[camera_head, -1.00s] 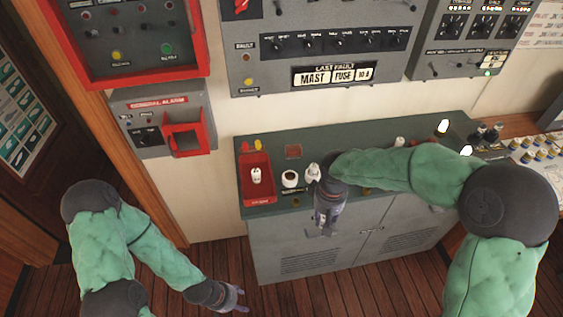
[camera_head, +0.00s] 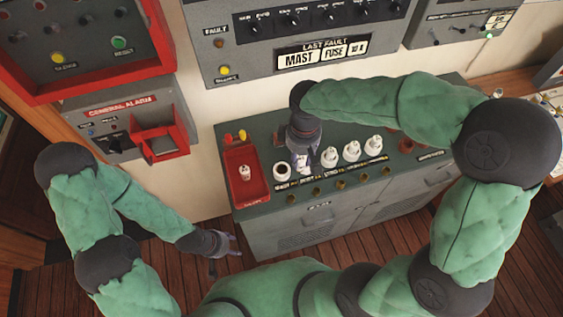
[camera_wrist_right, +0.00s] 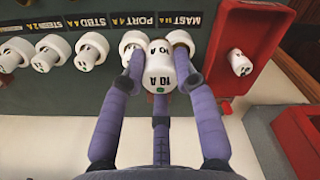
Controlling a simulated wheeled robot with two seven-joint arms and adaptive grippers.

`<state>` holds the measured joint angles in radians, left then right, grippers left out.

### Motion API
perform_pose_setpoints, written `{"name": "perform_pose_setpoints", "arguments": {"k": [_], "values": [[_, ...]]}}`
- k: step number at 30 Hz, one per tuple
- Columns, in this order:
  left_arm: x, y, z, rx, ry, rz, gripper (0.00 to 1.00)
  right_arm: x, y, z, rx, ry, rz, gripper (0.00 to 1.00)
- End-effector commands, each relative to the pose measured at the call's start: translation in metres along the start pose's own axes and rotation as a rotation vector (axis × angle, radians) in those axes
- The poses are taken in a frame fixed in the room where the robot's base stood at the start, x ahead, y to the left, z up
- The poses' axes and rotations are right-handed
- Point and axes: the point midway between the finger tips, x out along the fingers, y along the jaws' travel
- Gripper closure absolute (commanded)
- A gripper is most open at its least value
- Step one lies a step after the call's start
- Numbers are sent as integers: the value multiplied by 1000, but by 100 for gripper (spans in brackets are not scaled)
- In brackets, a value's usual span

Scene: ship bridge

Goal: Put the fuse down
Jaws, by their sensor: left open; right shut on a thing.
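My right gripper (camera_wrist_right: 160,85) is shut on a white fuse (camera_wrist_right: 160,68) marked 10 A, above the green-topped console (camera_head: 420,112). In the head view the right gripper (camera_head: 302,160) hides most of that fuse. An open dark-centred socket (camera_head: 282,171) lies just left of it. Another white fuse (camera_head: 245,172) is in the red tray (camera_head: 256,190), which shows at the right in the wrist view (camera_wrist_right: 235,35). I cannot tell whether the held fuse touches anything below. My left gripper (camera_head: 226,240) is open and empty, low in front of the console's left side.
Several seated white fuses (camera_head: 351,150) stand in a row right of my right gripper, close beside it. Red and yellow indicators (camera_head: 241,135) stand behind the tray. A red-framed alarm box (camera_head: 158,140) is on the wall at left. The tray has bare floor around its fuse.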

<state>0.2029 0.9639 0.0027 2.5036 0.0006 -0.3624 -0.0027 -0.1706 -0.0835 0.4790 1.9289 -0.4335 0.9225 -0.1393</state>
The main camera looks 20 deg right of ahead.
Motion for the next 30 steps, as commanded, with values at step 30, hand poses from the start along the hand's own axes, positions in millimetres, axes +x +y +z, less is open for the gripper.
{"name": "perform_pose_setpoints", "arguments": {"k": [30], "values": [[17, -6, -1, 0, 1, 0, 46, 98, -2, -66, 1, 2, 0, 100]]}}
